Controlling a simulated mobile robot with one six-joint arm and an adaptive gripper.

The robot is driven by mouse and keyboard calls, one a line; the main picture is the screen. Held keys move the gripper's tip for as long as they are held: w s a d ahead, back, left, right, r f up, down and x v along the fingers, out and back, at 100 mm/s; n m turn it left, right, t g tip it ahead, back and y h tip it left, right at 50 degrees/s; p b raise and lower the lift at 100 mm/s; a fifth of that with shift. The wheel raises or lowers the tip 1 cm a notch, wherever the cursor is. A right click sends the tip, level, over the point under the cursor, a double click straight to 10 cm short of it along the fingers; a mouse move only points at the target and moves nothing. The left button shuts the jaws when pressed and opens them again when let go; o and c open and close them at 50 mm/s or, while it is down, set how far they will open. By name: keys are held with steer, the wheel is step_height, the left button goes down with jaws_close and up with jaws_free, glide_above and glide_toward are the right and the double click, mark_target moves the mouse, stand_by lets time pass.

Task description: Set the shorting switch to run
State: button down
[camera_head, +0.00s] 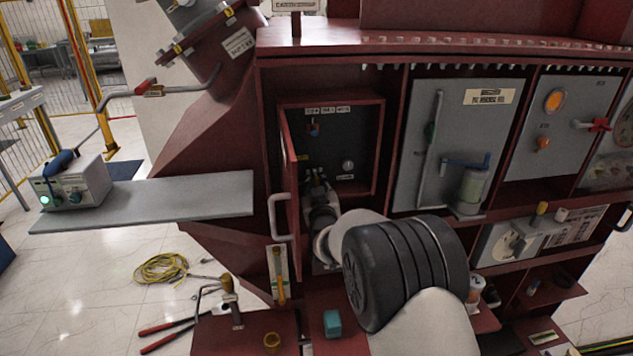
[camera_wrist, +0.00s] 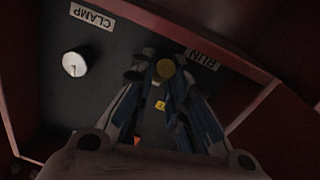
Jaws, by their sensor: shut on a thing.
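The switch compartment is an open recess with a dark back panel (camera_head: 357,140) in the red cabinet. My gripper (camera_head: 318,180) reaches into its lower left. In the wrist view, which shows the panel upside down, my gripper (camera_wrist: 161,75) is shut on the shorting switch's handle, whose round yellow end (camera_wrist: 165,68) shows between the fingertips. The handle end is close to the RUN label (camera_wrist: 203,59). The CLAMP label (camera_wrist: 92,16) is farther off, beside a white round dial (camera_wrist: 74,64). The switch's base is mostly hidden by my fingers.
The compartment's red door (camera_head: 289,165) stands open at the left, with its handle (camera_head: 280,218) close to my arm. Compartment walls lie close around my gripper. A grey shelf (camera_head: 190,195) juts out left, carrying a small instrument (camera_head: 75,183). A teal block (camera_head: 332,323) lies below.

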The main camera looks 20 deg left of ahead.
steer(key=f+t+b, duration=0.1)
steer(key=b, duration=0.3)
steer(key=shift+w, duration=0.1)
steer(key=t+b, duration=0.1)
steer(key=b, duration=0.2)
steer(key=shift+f+y+b, duration=0.1)
steer(key=shift+y+b, duration=0.2)
steer(key=shift+y, duration=0.1)
steer(key=shift+w+t+b, duration=0.1)
steer(key=shift+t+b, duration=0.3)
steer(key=shift+b, duration=0.15)
steer(key=c, duration=1.8)
jaws_free()
steer(key=shift+w, duration=0.1)
steer(key=shift+o, duration=1.2)
steer(key=shift+r, duration=0.2)
